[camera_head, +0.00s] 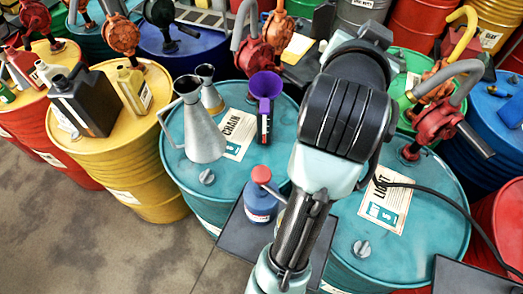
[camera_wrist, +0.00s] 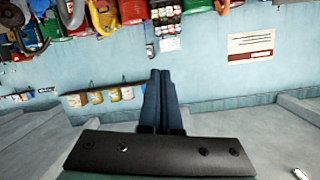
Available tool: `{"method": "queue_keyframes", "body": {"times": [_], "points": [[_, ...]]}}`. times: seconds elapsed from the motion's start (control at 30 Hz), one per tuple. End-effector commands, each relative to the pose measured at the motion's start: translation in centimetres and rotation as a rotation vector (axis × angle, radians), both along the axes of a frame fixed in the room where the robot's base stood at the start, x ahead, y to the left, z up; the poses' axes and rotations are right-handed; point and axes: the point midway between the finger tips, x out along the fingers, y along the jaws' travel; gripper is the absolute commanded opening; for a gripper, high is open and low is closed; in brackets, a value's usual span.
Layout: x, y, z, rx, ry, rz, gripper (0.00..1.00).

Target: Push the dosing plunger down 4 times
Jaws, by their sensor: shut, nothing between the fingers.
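A blue bottle (camera_head: 260,206) stands upright on a dark ledge in front of the teal drum. Its red round top (camera_head: 261,174) stands up on a thin neck and looks like the dosing plunger. My gripper (camera_wrist: 160,76) shows in the wrist view with both dark fingers together and nothing between them. It points at a pale blue wall, and the bottle is not in that view. In the head view my arm rises just right of the bottle, apart from its red top, and my gripper cannot be made out.
A teal drum (camera_head: 182,150) carries a metal jug (camera_head: 203,130), a smaller jug and a purple funnel (camera_head: 265,88). Another teal drum (camera_head: 345,232) with a red pump (camera_head: 437,120) stands to the right. Yellow and red drums crowd the left. Bare floor (camera_head: 60,220) lies at lower left.

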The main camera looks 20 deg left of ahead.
Motion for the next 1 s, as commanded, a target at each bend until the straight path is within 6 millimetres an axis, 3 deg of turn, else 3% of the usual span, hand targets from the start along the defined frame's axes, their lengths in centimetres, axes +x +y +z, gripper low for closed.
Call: {"method": "queue_keyframes", "body": {"times": [0.03,0.07,0.27,0.4,0.53,0.73,1.0], "points": [[0.5,0.5,0.5,0.053,0.070,-0.016,0.00],[0.8,0.7,-0.2,0.091,0.119,-0.035,0.00],[0.4,3.8,-8.7,0.419,0.512,-0.268,0.00],[-2.3,7.2,-14.5,0.589,0.751,-0.491,0.00],[-5.5,10.1,-18.2,0.673,0.914,-0.690,0.00],[-9.4,13.2,-21.0,0.711,1.047,-0.901,0.00],[-10.7,14.0,-21.7,0.714,1.082,-0.976,0.00]]}}
